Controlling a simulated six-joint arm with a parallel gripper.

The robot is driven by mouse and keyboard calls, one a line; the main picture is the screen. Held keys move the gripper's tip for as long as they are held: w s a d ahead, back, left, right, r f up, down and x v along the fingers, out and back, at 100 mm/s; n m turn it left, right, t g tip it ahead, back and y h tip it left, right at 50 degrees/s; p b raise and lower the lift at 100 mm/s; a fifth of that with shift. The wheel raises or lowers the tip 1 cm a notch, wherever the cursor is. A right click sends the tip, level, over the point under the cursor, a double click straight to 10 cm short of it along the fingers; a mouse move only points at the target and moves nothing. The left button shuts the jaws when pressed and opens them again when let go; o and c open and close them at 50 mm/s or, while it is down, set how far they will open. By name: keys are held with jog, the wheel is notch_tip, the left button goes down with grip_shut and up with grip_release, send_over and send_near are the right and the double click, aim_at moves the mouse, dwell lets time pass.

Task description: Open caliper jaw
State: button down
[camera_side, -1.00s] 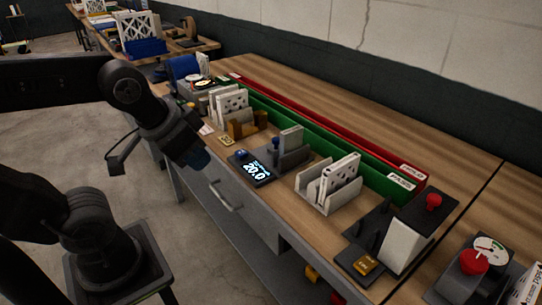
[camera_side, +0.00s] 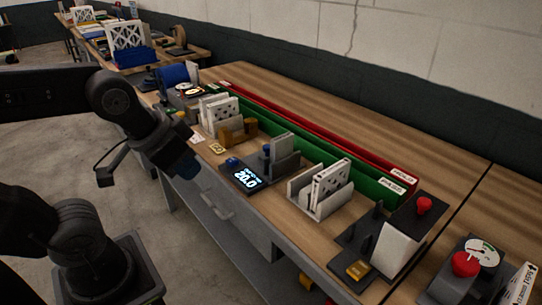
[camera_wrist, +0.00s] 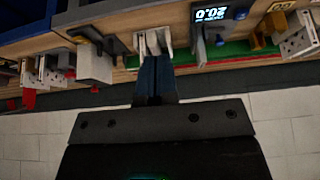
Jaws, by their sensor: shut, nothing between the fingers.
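The caliper is a dark unit whose lit display (camera_side: 245,177) reads 20.0. Its upright grey jaws (camera_side: 284,151) stand just behind the display, with a blue knob (camera_side: 266,151) beside them. Whether there is a gap between the jaws is too small to tell. My gripper (camera_side: 189,168) is in front of the bench edge, left of the caliper and apart from it. In the wrist view my gripper (camera_wrist: 155,64) shows its blue fingers together and empty. The caliper display (camera_wrist: 210,14) appears upside down there, to the right of the fingers.
A grey holder (camera_side: 301,203) with white boxed filters (camera_side: 332,184) stands right of the caliper. A brown block (camera_side: 235,134) and more filters stand left. A dark fixture with a red knob (camera_side: 424,205) stands further right.

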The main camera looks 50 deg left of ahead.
aim_at(267, 146)
jog(key=c, duration=1.8)
grip_release()
